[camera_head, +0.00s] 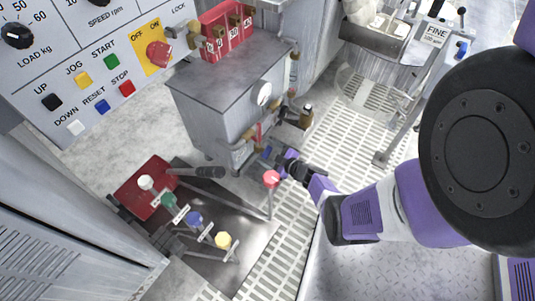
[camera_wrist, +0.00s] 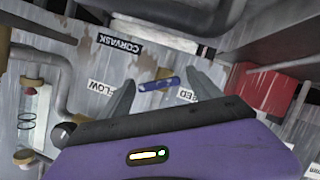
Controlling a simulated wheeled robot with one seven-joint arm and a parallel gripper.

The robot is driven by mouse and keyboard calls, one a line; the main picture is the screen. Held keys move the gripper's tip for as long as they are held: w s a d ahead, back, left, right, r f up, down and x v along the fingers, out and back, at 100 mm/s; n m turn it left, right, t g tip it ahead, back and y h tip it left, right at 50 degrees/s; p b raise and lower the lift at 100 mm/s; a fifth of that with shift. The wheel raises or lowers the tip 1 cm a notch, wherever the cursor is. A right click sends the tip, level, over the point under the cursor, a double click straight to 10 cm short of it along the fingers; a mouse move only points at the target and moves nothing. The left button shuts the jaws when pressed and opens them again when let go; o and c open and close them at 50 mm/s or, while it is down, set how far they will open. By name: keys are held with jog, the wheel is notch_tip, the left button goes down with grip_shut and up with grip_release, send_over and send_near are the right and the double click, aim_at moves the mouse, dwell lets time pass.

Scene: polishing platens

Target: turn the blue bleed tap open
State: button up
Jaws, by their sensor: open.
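The blue bleed tap (camera_wrist: 160,84) is a small blue lever on a grey panel, in the middle of the wrist view. A partly hidden label ending in "EED" (camera_wrist: 190,95) is beside it. My gripper (camera_wrist: 157,80) is open, with one grey finger to each side of the tap; I cannot tell whether either touches it. In the head view my gripper (camera_head: 281,158) is at the lower front of the grey tank (camera_head: 225,95), and a small blue piece (camera_head: 267,152), likely the tap, shows just beside it.
Below left is a dark platform (camera_head: 255,245) with several coloured knobs. The wrist view shows a grey pipe (camera_wrist: 60,85) and a red block (camera_wrist: 272,92). Grated floor (camera_head: 325,150) is open behind.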

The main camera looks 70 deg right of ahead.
jog(key=shift+c, duration=0.2)
jog(key=c, duration=1.3)
jog(key=shift+f, duration=0.1)
jog(key=shift+c, duration=0.2)
jog(key=shift+a, duration=0.1)
jog(key=shift+f+n+h+b, duration=0.15)
jog(key=shift+n+h+b, duration=0.15)
jog(key=shift+n+b, duration=0.35)
jog(key=shift+f+n+h+b, duration=0.1)
jog(key=shift+n+h+b, duration=0.4)
jog(key=shift+b, duration=0.75)
jog(key=shift+r+n+h+b, duration=0.2)
jog(key=shift+n+h+b, duration=0.3)
jog(key=shift+n+b, duration=0.55)
